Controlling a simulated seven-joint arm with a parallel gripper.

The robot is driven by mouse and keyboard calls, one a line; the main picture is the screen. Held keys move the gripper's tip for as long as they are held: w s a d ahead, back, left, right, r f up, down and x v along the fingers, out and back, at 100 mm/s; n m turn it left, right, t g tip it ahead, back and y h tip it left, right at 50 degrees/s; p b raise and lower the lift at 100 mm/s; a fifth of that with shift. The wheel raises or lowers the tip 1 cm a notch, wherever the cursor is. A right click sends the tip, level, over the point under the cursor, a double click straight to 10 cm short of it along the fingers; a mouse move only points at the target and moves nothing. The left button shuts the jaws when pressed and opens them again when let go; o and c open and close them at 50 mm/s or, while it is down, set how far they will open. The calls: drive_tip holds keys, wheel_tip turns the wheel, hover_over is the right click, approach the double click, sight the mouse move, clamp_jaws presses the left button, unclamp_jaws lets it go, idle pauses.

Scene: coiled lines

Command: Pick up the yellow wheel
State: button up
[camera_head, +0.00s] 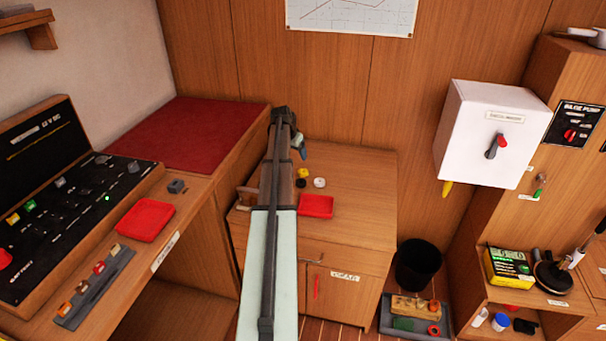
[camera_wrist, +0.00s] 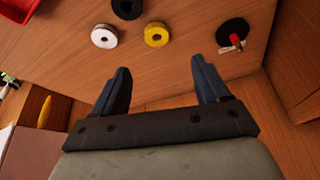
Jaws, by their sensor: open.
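The yellow wheel (camera_wrist: 156,41) lies flat on the wooden cabinet top, with a dark centre. It also shows small in the head view (camera_head: 303,171). A white wheel (camera_wrist: 104,37) lies to its left in the wrist view, and a black wheel (camera_wrist: 127,8) lies above and between them. My gripper (camera_wrist: 160,68) is open and empty, its two blue-grey fingers apart above the cabinet top. In the wrist view the yellow wheel appears just beyond the fingertips, between their lines. In the head view my gripper (camera_head: 302,151) is behind the wheels, partly hidden by my arm.
A black disc with a red piece (camera_wrist: 232,34) lies right of the yellow wheel in the wrist view. A red tray (camera_head: 316,206) sits at the cabinet's front. A white wall box (camera_head: 490,135) hangs to the right. The cabinet top's right side (camera_head: 360,185) is clear.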

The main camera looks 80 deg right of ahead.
drive_tip(key=x, duration=0.6)
drive_tip(key=shift+f, duration=0.25)
drive_tip(key=shift+s+a+x, duration=0.1)
drive_tip(key=shift+x, duration=1.3)
drive_tip(key=shift+s+a+x, duration=0.1)
drive_tip(key=shift+x, duration=1.25)
drive_tip(key=c, duration=1.1)
drive_tip(key=shift+r, duration=0.1)
wheel_tip(320, 180, up, 9)
drive_tip(key=shift+m, duration=0.5)
drive_tip(key=w+d, duration=0.2)
drive_tip(key=w, duration=0.2)
drive_tip(key=w+d, duration=0.3)
drive_tip(key=w, duration=0.1)
drive_tip(key=w+d+r, duration=0.1)
drive_tip(key=w+d, duration=0.1)
drive_tip(key=w, duration=0.3)
drive_tip(key=shift+w+d, duration=0.15)
drive_tip(key=shift+d, duration=0.1)
